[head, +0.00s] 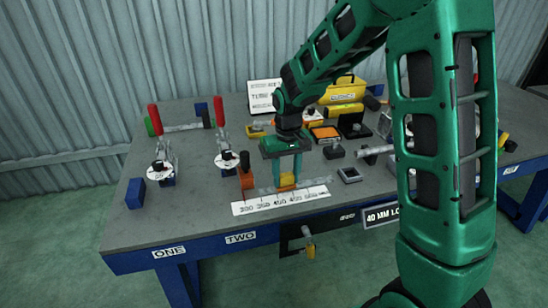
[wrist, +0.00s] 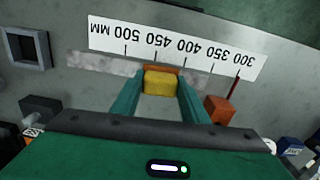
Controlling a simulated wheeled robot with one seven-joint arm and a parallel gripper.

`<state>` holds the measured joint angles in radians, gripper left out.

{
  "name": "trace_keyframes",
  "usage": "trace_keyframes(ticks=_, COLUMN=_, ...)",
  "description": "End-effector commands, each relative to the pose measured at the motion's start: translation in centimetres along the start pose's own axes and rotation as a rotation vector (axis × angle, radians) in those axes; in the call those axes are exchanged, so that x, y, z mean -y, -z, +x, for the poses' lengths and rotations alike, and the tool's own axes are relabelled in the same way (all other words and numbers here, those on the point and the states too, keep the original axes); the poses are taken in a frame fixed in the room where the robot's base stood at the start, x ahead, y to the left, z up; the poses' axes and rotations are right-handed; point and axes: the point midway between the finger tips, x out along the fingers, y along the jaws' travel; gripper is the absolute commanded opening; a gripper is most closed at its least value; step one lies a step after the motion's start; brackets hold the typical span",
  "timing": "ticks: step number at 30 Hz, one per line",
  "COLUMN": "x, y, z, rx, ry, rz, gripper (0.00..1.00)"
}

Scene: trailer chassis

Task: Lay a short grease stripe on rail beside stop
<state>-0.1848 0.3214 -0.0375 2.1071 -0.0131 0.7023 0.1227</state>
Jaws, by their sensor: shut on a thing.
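My gripper (head: 286,178) is shut on a yellow block with an orange edge, which also shows between the fingers in the wrist view (wrist: 160,84). The block's orange edge lies over the pale mottled rail (wrist: 104,64), near the 450 mark; I cannot tell whether it touches. The rail also shows in the head view (head: 312,183). An orange block, apparently the stop (wrist: 218,108), sits near the rail towards the 300 end; in the head view it stands left of my gripper (head: 246,180). No grease stripe can be made out; the rail under the block is hidden.
A white millimetre scale (head: 282,200) runs along the rail on the grey table (head: 200,200). A square grey frame (wrist: 27,48) lies beyond the rail's 500 end. Red-handled clamps (head: 158,150) stand at the left. Tools and a yellow box crowd the table behind my gripper.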

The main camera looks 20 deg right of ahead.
Motion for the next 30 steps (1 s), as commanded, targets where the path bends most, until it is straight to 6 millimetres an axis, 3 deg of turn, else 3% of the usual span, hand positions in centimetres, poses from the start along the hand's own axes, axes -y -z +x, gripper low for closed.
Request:
trace_keyframes(ticks=10, x=-1.8, y=-0.1, z=-0.1, rx=0.001, ry=0.000, rz=-0.018, gripper=0.19)
trace_keyframes(ticks=30, x=2.6, y=0.1, z=0.0, rx=0.000, ry=0.001, rz=0.008, gripper=0.19)
